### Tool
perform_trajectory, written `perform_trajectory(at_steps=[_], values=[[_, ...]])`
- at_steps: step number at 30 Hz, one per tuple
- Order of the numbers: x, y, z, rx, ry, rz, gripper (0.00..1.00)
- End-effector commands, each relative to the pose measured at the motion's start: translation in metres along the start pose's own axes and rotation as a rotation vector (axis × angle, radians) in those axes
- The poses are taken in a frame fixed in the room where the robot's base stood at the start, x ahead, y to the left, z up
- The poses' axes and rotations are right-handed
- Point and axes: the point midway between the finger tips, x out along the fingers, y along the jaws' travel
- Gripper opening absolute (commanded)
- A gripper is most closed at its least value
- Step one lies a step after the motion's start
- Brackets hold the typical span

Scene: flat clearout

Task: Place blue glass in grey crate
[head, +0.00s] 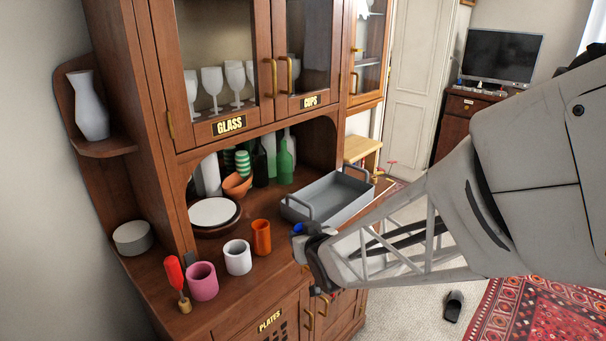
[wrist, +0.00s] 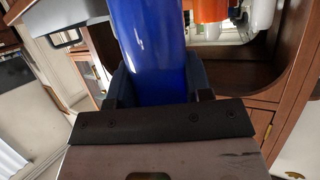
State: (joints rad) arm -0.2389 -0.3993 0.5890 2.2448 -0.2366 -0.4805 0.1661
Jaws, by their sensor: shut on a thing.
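The blue glass (wrist: 152,50) fills the middle of the wrist view, between the two fingers of my gripper (wrist: 155,90). My gripper is shut on it. In the head view my gripper (head: 312,245) is in front of the counter's edge, and only a small bit of blue (head: 298,228) shows at its tip; the rest of the glass is hidden. The grey crate (head: 338,194), an open tray with raised handles, stands on the right part of the counter, behind my gripper. The crate's visible inside looks empty. Part of a grey thing, likely the crate, shows at the wrist view's upper left (wrist: 70,25).
An orange cup (head: 261,237), a white cup (head: 238,257) and a pink cup (head: 202,281) stand on the counter left of my gripper. Bottles (head: 285,162), an orange bowl (head: 237,185) and a round white-topped thing (head: 213,212) stand farther back. The cabinet's upper doors overhang the counter.

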Motion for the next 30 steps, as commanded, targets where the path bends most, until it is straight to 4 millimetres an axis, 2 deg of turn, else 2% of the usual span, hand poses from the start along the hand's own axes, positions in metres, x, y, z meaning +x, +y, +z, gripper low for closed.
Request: perform_trajectory(at_steps=[21,30], values=[[0.057,0.032,-0.071,-0.06,-0.001,-0.14,0.2],[0.07,0.043,-0.089,-0.07,-0.001,-0.168,0.2]])
